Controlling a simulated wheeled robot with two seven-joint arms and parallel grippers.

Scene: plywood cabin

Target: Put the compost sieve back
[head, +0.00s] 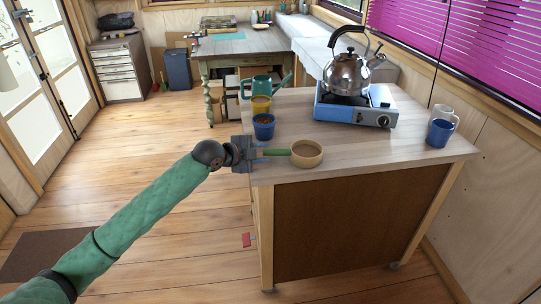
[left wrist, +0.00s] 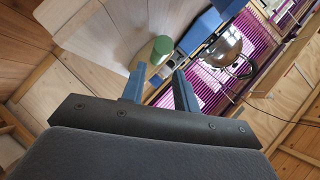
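The compost sieve, a round tan pan (head: 307,154) with a green handle (head: 278,152), is at the near left part of the wooden counter (head: 400,150). My left gripper (head: 268,153) is at the counter's left edge, its blue fingers beside the handle's end. In the left wrist view the two blue fingers (left wrist: 159,88) stand apart, with a visible gap between them. A tan and green rounded object (left wrist: 153,51) shows just beyond the gap, probably the sieve. I cannot tell whether a finger touches the handle. My right gripper is not in view.
A blue pot (head: 263,127), a yellow pot (head: 261,105) and a green watering can (head: 262,86) stand behind the sieve. A kettle (head: 346,74) sits on a blue stove (head: 354,110). Two mugs (head: 439,132) are at the right. The counter's middle is clear.

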